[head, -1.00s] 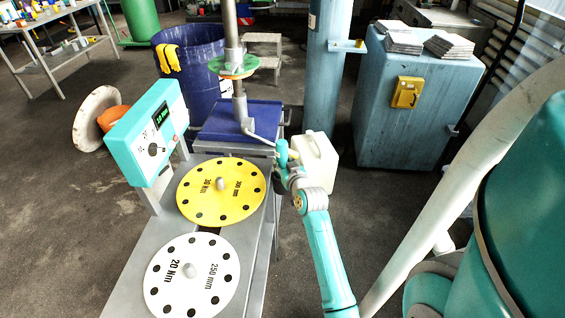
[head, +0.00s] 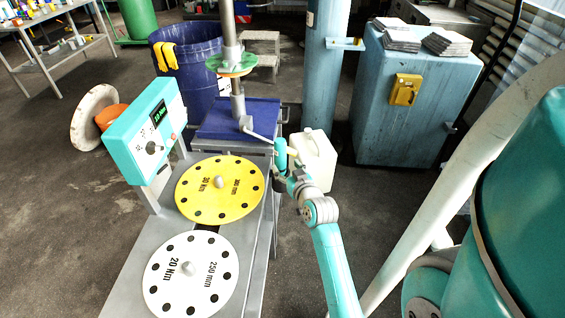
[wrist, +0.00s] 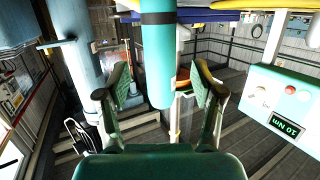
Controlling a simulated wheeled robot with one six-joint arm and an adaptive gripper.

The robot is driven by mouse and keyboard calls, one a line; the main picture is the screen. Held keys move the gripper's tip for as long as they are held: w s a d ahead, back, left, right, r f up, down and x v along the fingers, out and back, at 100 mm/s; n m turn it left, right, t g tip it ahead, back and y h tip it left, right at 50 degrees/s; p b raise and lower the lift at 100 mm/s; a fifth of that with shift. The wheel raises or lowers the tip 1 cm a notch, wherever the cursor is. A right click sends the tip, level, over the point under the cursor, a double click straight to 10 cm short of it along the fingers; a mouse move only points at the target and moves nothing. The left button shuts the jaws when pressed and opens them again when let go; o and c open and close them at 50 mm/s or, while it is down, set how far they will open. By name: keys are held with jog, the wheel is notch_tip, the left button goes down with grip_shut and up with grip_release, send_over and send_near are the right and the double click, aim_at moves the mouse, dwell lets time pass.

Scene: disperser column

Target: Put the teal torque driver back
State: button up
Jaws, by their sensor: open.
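The teal torque driver (head: 280,152) stands upright at the end of a grey bent bar (head: 258,136) that comes off the column, or just in front of that end; I cannot tell whether they join. In the wrist view the driver (wrist: 157,55) is a teal cylinder with a dark band, hanging between my fingers. My gripper (wrist: 160,84) is open around it, with a gap visible on both sides. In the head view my gripper (head: 291,165) is just right of and below the driver, partly hidden by my own wrist.
A yellow disc (head: 236,199) marked 30 Nm and a white disc (head: 205,286) marked 20 Nm lie on the grey bench. A teal panel (head: 133,158) with a display stands at its left. A cream canister (head: 322,165) is close behind my gripper. The blue cabinet (head: 425,120) stands behind right.

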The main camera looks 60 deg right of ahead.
jog(key=s+a+f+n+t+y, duration=0.1)
jog(key=s+a, duration=0.3)
jog(key=a, duration=0.5)
jog(key=s+a+f+n+y, duration=0.1)
jog(key=s+a+f, duration=0.15)
jog(key=a, duration=0.65)
jog(key=s+a+f+n+t+y, duration=0.15)
jog(key=s+a, duration=0.25)
jog(key=a, duration=0.5)
jog(key=s+a+r+n+y, duration=0.2)
jog(key=s+a+r+y, duration=0.1)
jog(key=s+a, duration=0.4)
jog(key=s+a+r+n+y, duration=0.2)
jog(key=s+a+r+y, duration=0.1)
jog(key=s+a, duration=0.3)
jog(key=s, duration=0.2)
jog(key=shift+s+a+r+n, duration=0.3)
jog(key=shift+s+a+n, duration=0.05)
jog(key=shift+a, duration=0.05)
jog(key=shift+y, duration=0.25)
